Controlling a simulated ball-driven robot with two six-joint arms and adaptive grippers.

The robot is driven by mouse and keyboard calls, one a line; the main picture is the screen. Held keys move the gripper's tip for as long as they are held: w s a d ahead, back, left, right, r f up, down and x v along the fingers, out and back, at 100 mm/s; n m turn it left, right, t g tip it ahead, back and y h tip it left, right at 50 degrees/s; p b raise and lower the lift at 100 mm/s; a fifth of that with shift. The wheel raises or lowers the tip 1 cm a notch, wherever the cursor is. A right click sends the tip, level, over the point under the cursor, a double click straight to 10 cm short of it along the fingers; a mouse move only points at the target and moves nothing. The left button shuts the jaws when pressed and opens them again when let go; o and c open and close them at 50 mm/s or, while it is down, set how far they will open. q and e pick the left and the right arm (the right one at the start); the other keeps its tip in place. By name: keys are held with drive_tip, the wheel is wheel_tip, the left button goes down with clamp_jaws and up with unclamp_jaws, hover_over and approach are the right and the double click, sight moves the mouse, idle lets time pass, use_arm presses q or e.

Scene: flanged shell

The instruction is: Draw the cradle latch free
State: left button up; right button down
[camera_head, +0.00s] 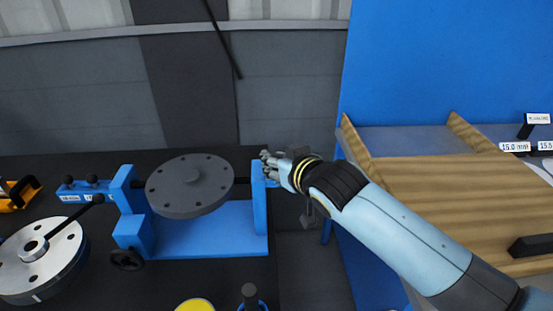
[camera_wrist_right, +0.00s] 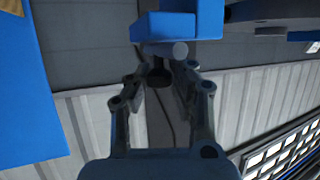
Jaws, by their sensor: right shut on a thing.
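The blue cradle (camera_head: 210,243) stands on the dark bench, with a grey round flanged shell (camera_head: 190,184) between its two blue posts. My right gripper (camera_head: 266,163) reaches in from the right to the cradle's right post (camera_head: 259,205). In the right wrist view the right gripper (camera_wrist_right: 163,70) is shut on the cradle latch, a short grey cylinder (camera_wrist_right: 166,49) beside a blue block (camera_wrist_right: 165,26). The fingers partly hide the latch in the head view. My left gripper is not in view.
A silver flanged disc (camera_head: 52,254) with a black handle lies at the left. A wooden tray (camera_head: 440,200) and blue panel (camera_head: 450,60) stand at the right.

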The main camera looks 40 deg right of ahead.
drive_tip(key=shift+w, duration=0.1)
drive_tip(key=w+d, duration=0.2)
drive_tip(key=shift+w, duration=0.4)
drive_tip(key=shift+a+r, duration=0.1)
drive_tip(key=shift+a, duration=0.05)
drive_tip(key=c, duration=1.1)
unclamp_jaws()
drive_tip(key=shift+s, duration=0.2)
drive_tip(key=v, duration=1.1)
drive_tip(key=shift+s+r, duration=0.1)
drive_tip(key=shift+s, duration=0.2)
